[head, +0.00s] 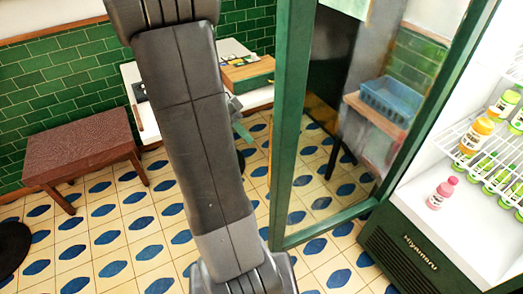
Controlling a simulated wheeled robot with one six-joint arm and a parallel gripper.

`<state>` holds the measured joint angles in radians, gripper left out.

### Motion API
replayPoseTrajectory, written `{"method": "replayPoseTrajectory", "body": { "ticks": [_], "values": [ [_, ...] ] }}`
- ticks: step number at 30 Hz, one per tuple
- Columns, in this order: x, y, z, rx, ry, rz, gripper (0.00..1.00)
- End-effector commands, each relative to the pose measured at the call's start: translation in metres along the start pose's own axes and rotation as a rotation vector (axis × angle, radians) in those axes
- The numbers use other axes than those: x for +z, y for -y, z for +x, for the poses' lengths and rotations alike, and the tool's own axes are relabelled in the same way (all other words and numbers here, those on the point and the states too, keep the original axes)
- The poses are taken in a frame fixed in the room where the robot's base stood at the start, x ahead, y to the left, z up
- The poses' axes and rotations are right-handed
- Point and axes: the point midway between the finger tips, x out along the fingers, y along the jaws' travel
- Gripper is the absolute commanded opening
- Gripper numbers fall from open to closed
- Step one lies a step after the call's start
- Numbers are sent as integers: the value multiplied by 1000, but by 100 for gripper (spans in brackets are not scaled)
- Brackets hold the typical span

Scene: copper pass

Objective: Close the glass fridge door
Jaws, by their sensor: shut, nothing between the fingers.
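The glass fridge door (287,125) has a green frame and stands open, swung out to the left of the fridge (405,245). Its right side meets the fridge's left front edge, and its free edge is on the left. Tables and a blue crate show in its pane. My gripper (242,132) is mostly hidden behind my arm; a small grey-green part shows just left of the door's free edge in the picture. It looks shut and empty. I cannot tell its depth from the door, and a gap shows between them.
White wire shelves inside the fridge hold several bottles (475,135); a pink bottle (441,193) stands on its floor. A white table (143,115) with a wooden box (247,75) is behind. Tiled floor is clear around the door.

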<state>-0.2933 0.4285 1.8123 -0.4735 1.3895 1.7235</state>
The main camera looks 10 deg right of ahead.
Motion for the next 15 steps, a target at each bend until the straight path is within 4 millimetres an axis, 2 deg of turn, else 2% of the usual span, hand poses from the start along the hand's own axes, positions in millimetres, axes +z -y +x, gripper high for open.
{"method": "replayPoseTrajectory", "body": {
  "ticks": [1,5,9,15],
  "values": [
    [0,-1,12,6,2,0,0],
    [0,-2,39,5,2,-1,0],
    [0,-22,45,0,2,-1,0],
    [0,-34,52,-1,1,-1,0]
  ]
}}
